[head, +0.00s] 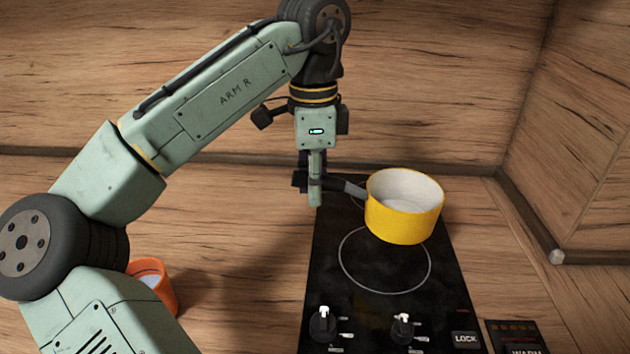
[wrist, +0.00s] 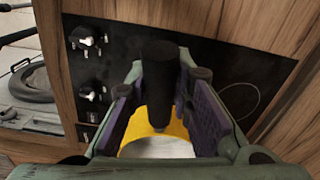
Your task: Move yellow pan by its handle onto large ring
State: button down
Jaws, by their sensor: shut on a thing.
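The yellow pan (head: 404,218), with a whitish inside, is upright over the back part of the black hob in the head view. Its dark handle (head: 342,186) points left into my gripper (head: 315,196), which is shut on it. In the wrist view the black handle (wrist: 160,80) lies between my fingers, with the yellow pan wall (wrist: 148,126) beyond. A large ring (head: 385,270) is marked on the hob's front half; the pan overlaps its back edge in the picture. I cannot tell whether the pan touches the hob. Another ring is mostly hidden behind the pan.
Two knobs (head: 323,322) (head: 403,328) stand at the hob's front edge. An orange pot (head: 155,284) stands on the wooden counter at left, partly behind my arm. Wooden walls close the back and right.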

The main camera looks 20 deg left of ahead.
notch_tip(320, 180, down, 8)
jog(key=b, duration=0.2)
jog(key=shift+r+b, duration=0.15)
jog(key=shift+b, duration=0.2)
dwell(0.5)
jog(key=shift+p, duration=0.55)
dwell(0.6)
jog(key=shift+f, duration=0.65)
dwell(0.5)
jog(key=c, duration=1.4)
grip_release()
jog(key=shift+o, duration=0.2)
jog(key=shift+a, duration=0.15)
